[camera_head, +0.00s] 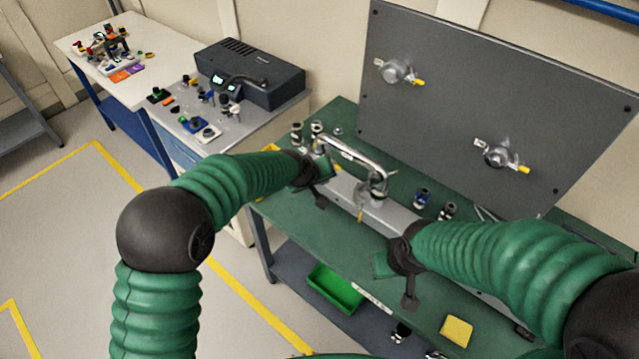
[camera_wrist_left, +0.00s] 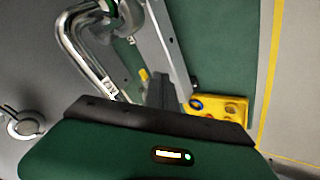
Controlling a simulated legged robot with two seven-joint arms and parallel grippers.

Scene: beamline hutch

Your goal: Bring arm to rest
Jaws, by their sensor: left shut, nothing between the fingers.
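My left arm comes in from the left in the head view. Its gripper (camera_head: 320,198) is over the left part of the green bench, beside the bent metal pipe. In the left wrist view the left gripper's fingers (camera_wrist_left: 162,88) are shut with nothing between them. My right gripper (camera_head: 409,298) is over the front edge of the bench, pointing down. Its fingers are too small and dark to tell open from shut.
The green bench (camera_head: 294,228) carries the bent metal pipe (camera_head: 352,153) and small fittings. A grey panel (camera_head: 440,100) with two valves stands behind. A green bin (camera_head: 335,290) is below; open floor lies left.

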